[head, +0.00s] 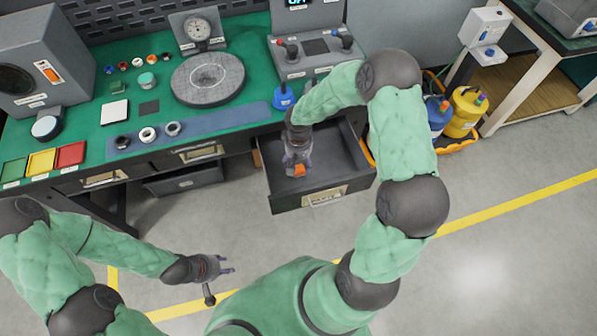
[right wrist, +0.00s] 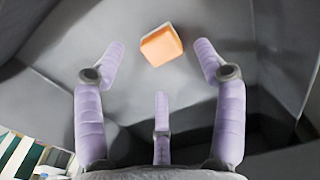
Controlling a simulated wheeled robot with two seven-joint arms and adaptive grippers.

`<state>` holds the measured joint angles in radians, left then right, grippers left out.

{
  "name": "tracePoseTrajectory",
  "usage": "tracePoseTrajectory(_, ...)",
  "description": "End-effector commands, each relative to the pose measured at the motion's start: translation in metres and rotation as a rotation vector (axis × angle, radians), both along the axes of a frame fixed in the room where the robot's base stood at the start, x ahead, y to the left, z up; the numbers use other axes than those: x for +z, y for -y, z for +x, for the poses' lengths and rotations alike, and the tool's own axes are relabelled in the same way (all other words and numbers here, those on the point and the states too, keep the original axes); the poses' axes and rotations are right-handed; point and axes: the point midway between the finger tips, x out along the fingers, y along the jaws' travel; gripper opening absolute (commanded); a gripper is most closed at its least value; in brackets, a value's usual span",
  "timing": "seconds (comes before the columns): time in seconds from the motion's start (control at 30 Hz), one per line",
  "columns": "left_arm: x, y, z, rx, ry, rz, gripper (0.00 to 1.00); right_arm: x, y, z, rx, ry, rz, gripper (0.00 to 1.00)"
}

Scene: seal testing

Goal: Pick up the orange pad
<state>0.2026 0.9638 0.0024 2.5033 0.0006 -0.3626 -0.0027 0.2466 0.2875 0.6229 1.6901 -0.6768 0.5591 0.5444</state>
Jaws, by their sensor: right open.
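The orange pad (head: 299,170) lies on the floor of the open drawer (head: 318,192). In the right wrist view the orange pad (right wrist: 162,45) shows as a small block just beyond the fingertips, between their lines. My right gripper (head: 298,160) reaches down into the drawer above the pad. Its fingers (right wrist: 160,75) are spread wide with nothing between them, and they appear apart from the pad. My left gripper (head: 226,268) is away from the bench, over the floor, with its fingers apart and empty.
The drawer's walls surround my right gripper. The green bench (head: 235,30) above carries a round grey plate (head: 208,79), a blue strip (head: 215,121) with several rings and a blue-based object (head: 284,97) near the drawer. Yellow and blue containers (head: 463,111) stand to the right.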

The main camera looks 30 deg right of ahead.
Motion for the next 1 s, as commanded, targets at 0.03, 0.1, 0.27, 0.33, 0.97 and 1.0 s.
tracePoseTrajectory(0.03, -0.001, 0.0, 0.0, 0.0, 0.0, 0.0, 0.4, -0.002, 0.0, 0.001, 0.0, 0.001, 0.0, 0.71)
tracePoseTrajectory(0.1, -0.004, 0.0, 0.0, 0.0, 0.0, 0.0, 0.4, -0.006, 0.001, 0.001, 0.0, 0.001, 0.0, 0.71)
tracePoseTrajectory(0.27, -0.016, 0.0, 0.0, 0.0, 0.0, 0.0, 0.4, -0.027, 0.002, 0.002, 0.001, -0.001, -0.001, 0.71)
tracePoseTrajectory(0.33, -0.022, 0.0, 0.0, 0.0, 0.0, 0.0, 0.4, -0.037, 0.002, 0.002, 0.0, 0.0, 0.0, 0.71)
tracePoseTrajectory(0.97, -0.026, 0.0, 0.0, 0.0, 0.0, 0.0, 0.4, -0.051, 0.002, 0.003, 0.0, 0.001, 0.0, 0.1)
tracePoseTrajectory(1.0, -0.026, 0.0, 0.0, 0.0, 0.0, 0.0, 0.4, -0.051, 0.002, 0.003, 0.0, 0.001, 0.0, 0.1)
